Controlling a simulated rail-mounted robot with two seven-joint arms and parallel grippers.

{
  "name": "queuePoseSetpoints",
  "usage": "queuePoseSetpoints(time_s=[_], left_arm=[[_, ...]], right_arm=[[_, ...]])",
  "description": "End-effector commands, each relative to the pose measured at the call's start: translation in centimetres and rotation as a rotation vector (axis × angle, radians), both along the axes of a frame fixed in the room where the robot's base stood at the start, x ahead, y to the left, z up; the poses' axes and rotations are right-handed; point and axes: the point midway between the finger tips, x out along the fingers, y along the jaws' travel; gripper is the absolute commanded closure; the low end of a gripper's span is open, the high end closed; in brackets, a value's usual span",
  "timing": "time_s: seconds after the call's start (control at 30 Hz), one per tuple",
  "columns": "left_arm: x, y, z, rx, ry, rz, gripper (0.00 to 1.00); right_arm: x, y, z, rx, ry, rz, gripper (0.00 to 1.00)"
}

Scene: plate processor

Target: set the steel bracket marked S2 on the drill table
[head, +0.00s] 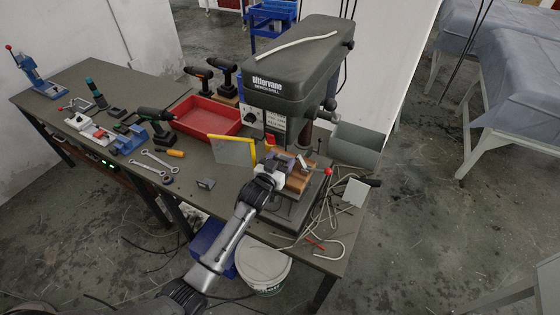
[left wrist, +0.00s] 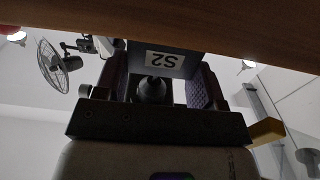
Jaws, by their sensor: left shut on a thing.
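The steel bracket marked S2 (left wrist: 165,62) is between the fingers of my left gripper (head: 279,167) in the left wrist view, its white label upside down. My left gripper is shut on it. In the head view the gripper is at the drill table, beside a brown wooden block (head: 300,180); the bracket is mostly hidden there. The wooden underside (left wrist: 220,28) fills the top of the left wrist view. I cannot tell whether the bracket touches the wood. The drill press (head: 285,82) stands above, its grey base (head: 290,212) below. My right gripper is not in view.
A grey panel with yellow edges (head: 233,151) stands just left of the drill. A small dark bracket (head: 205,183) lies on the bench. A red tray (head: 207,113) is behind. Loose cables and a red-knobbed lever (head: 327,171) are at the right. A white bucket (head: 262,267) stands below.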

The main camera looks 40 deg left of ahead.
Motion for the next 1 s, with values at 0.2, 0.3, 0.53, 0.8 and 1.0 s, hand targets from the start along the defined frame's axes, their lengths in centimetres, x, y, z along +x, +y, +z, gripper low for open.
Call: queuePoseSetpoints(time_s=[0.2,0.3,0.53,0.8,1.0], left_arm=[[0.14,0.0,0.09,0.0,-0.002,0.0,0.68],[0.14,0.0,0.09,0.0,-0.002,0.0,0.68],[0.14,0.01,0.09,0.0,-0.002,0.0,0.68],[0.14,0.0,-0.15,0.0,-0.002,0.0,0.68],[0.14,0.0,-0.44,0.0,-0.002,0.0,0.68]], right_arm=[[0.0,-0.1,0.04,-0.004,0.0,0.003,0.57],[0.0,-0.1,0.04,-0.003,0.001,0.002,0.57],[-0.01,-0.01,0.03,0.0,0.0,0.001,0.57],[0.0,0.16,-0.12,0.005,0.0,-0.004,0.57],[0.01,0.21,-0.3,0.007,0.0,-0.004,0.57]])
